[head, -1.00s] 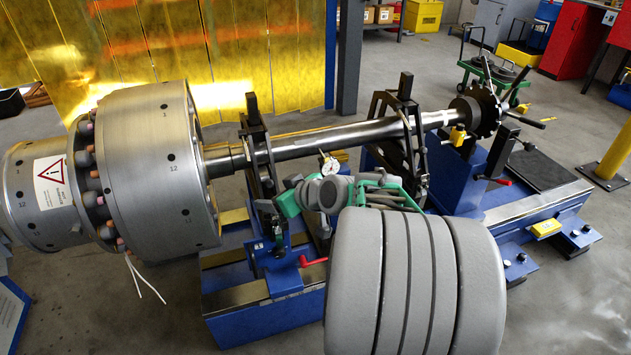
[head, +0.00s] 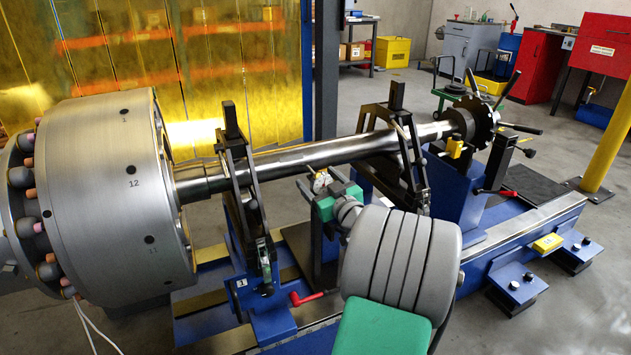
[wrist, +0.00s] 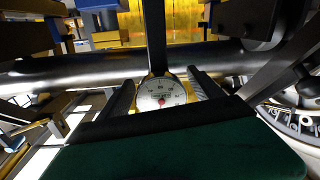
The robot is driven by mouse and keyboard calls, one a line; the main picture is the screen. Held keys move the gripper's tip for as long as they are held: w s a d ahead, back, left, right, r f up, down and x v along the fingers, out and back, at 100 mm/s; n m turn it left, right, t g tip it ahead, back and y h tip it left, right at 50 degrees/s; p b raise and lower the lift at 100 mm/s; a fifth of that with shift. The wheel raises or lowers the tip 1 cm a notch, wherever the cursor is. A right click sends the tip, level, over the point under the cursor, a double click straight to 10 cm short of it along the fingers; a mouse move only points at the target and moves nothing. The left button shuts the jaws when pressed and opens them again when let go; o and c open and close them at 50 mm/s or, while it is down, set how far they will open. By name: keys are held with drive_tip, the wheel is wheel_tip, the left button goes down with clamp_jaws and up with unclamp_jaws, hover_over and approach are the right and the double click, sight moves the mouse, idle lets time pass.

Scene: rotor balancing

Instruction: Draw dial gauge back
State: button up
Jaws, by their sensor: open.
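The dial gauge (wrist: 161,94) has a round white face with a yellow rim and stands upright in front of the steel shaft in the wrist view. In the head view the gauge (head: 321,182) shows small between my gripper and the shaft (head: 300,153). My gripper (head: 321,176) is open, with one finger on each side of the gauge. In the wrist view the two dark fingers of my gripper (wrist: 160,88) flank the dial with a small gap visible. The gauge's stem and lower mount are mostly hidden by my green gripper body.
Black bearing pedestals stand left (head: 239,190) and right (head: 410,165) of the gauge, close to my gripper. A large steel rotor (head: 115,190) is at the left. A red handle (head: 308,298) sticks out low in front. The blue machine bed (head: 530,240) runs right.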

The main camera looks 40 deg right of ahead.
drive_tip(key=shift+w+d, duration=0.15)
drive_tip(key=shift+w, duration=0.5)
drive_tip(key=shift+c, duration=0.4)
clamp_jaws()
